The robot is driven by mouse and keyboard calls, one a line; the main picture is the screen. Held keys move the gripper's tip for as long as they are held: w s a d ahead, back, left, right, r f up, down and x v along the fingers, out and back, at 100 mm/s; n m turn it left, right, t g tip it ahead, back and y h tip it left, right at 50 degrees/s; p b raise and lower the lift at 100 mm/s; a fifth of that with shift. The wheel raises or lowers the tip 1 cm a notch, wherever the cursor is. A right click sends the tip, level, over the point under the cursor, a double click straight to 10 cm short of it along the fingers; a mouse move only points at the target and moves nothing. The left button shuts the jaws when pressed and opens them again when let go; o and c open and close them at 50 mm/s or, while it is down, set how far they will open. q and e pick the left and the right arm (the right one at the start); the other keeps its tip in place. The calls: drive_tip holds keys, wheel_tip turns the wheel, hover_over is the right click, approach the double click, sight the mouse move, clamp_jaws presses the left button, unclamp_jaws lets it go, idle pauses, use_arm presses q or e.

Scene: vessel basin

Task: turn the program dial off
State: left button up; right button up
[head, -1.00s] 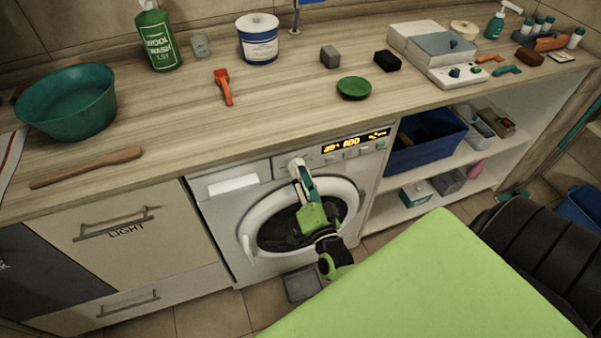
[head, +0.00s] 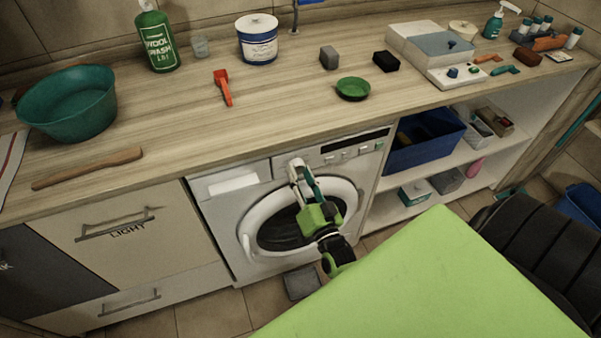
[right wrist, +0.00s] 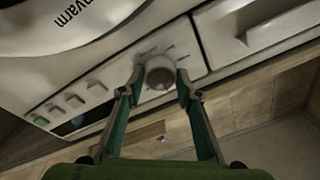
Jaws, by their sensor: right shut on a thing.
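The washing machine (head: 225,220) stands under the wooden counter. Its program dial (right wrist: 158,73) is a round pale knob on the front panel, seen in the right wrist view with tick marks around it. My right gripper (right wrist: 157,80) is shut on the dial, one finger on each side. In the head view, the right gripper (head: 297,165) reaches up to the panel and hides the dial. The panel's display (head: 355,145) is dark. My left gripper is not in view.
The round door (head: 257,213) of the machine is below the gripper. Panel buttons (head: 348,154) sit to the right of the dial. The counter above holds a green bowl (head: 68,103), a bottle and a tub. An open shelf (head: 425,200) is at the right.

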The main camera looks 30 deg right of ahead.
drive_tip(key=shift+f, duration=0.1)
drive_tip(key=o, duration=1.1)
drive_tip(key=v, duration=1.2)
